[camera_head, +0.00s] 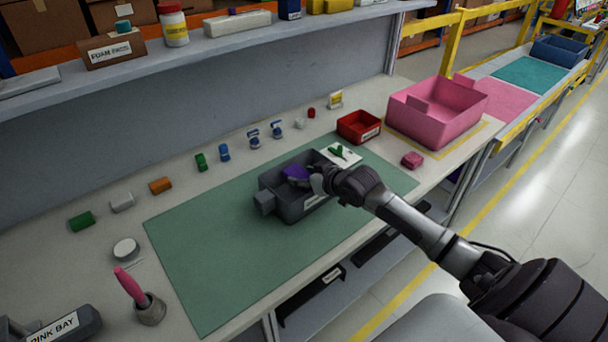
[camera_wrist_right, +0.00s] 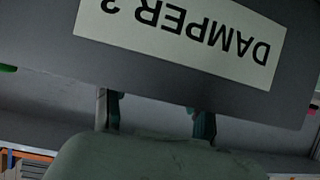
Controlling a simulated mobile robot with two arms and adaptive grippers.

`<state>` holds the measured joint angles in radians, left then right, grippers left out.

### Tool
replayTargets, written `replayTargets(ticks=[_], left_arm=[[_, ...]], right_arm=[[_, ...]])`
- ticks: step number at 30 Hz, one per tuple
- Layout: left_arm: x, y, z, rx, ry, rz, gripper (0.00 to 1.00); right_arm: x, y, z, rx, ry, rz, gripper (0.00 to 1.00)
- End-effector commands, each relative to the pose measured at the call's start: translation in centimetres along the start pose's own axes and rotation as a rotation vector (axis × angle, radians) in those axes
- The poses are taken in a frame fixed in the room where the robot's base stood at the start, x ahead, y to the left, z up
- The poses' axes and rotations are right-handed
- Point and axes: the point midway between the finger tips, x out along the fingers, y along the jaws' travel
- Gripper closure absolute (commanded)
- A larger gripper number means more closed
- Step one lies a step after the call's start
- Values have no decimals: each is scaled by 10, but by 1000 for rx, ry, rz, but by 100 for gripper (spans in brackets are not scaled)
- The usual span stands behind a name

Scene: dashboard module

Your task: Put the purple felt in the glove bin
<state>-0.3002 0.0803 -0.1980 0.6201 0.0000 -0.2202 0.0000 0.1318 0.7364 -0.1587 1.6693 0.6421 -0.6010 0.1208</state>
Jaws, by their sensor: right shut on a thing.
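The purple felt (camera_head: 296,173) shows at the inside of a dark grey bin (camera_head: 266,203) on the green mat. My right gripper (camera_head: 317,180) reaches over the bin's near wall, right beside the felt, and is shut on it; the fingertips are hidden. In the right wrist view the fingers (camera_wrist_right: 157,117) pass behind a grey wall (camera_wrist_right: 50,50) with an upside-down "DAMPER" label, and the felt is not visible there. No label in view reads "glove". My left gripper is not in view.
A red bin (camera_head: 352,123) and a large pink bin (camera_head: 432,122) stand to the right. A white card (camera_head: 350,158) with a green piece lies behind the grey bin. Several small parts line the back of the bench. The left part of the green mat (camera_head: 205,250) is clear.

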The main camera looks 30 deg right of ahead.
Motion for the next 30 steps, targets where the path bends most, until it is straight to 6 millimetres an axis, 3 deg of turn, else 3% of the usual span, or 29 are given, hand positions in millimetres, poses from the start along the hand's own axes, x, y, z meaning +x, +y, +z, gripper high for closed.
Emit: replayTargets(ticks=[2, 3, 7, 17, 21, 30], left_arm=[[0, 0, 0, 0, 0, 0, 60], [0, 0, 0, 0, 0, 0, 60], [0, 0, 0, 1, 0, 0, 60], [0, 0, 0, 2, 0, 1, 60], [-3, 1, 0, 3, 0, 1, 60], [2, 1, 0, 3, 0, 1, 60]], right_arm=[[0, 0, 0, 0, 1, 0, 66], [0, 0, 0, 0, 0, 0, 39], [0, 0, 0, 0, 0, 0, 18], [-1, 0, -1, 0, 1, 0, 18], [-7, 0, -13, -1, 4, -1, 18], [-71, -1, -9, -6, -3, -1, 18]])
